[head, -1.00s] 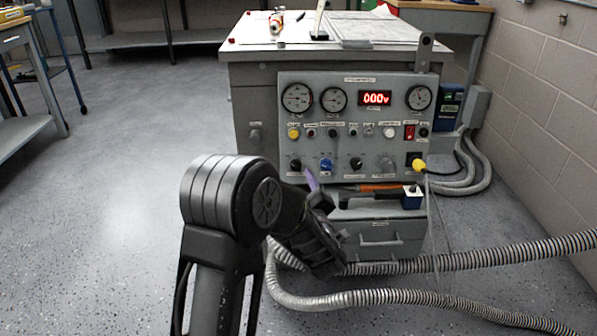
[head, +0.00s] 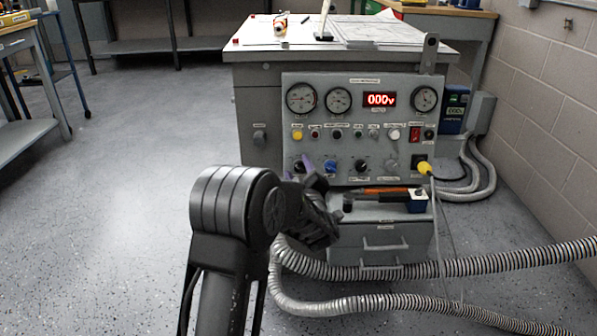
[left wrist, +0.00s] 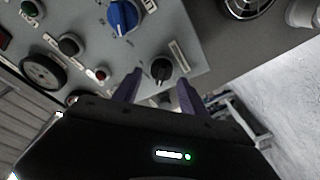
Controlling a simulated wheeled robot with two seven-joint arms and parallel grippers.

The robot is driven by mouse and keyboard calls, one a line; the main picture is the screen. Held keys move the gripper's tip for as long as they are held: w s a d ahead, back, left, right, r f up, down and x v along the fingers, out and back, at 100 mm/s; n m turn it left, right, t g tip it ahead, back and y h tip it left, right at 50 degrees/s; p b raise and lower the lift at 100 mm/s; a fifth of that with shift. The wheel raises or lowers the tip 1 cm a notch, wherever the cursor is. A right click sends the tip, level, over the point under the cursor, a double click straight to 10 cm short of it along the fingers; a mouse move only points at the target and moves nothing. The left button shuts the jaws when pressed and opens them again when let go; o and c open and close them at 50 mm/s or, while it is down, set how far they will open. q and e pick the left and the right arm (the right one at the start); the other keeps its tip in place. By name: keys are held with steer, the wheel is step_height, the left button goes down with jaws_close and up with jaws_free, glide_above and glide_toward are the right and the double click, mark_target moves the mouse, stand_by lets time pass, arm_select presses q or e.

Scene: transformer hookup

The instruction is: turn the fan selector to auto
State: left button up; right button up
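The grey control panel (head: 350,122) fronts a cabinet and carries a row of knobs. The leftmost is a black knob (head: 299,167), beside a blue knob (head: 330,167); the labels are too small to read, so I cannot tell which is the fan selector. My left gripper (head: 299,169) is open, its purple fingers in front of the leftmost black knob. In the left wrist view the black knob (left wrist: 161,69) shows between the two separated fingertips, with the blue knob (left wrist: 123,16) up and left. Contact with the knob cannot be told. My right gripper is not in view.
A yellow plug (head: 424,168) sits at the panel's lower right. Ribbed hoses (head: 480,262) lie on the floor. The floor at left is clear.

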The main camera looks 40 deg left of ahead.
arm_select(q)
jaws_close()
stand_by(0.3)
steer(key=shift+m, duration=0.5)
steer(key=m+t+p, duration=0.1)
steer(key=m, duration=0.3)
steer(key=shift+h, duration=0.3)
steer(key=shift+w+d+m+t+h+p, duration=0.1)
steer(key=shift+m+t+h+p, duration=0.3)
steer(key=shift+m, duration=1)
steer(key=shift+d+m+t+h+p, duration=0.15)
steer(key=shift+m+t+p, duration=0.35)
steer(key=shift+m, duration=0.9)
steer(key=shift+o, duration=0.4)
jaws_free()
steer(key=shift+a, duration=0.1)
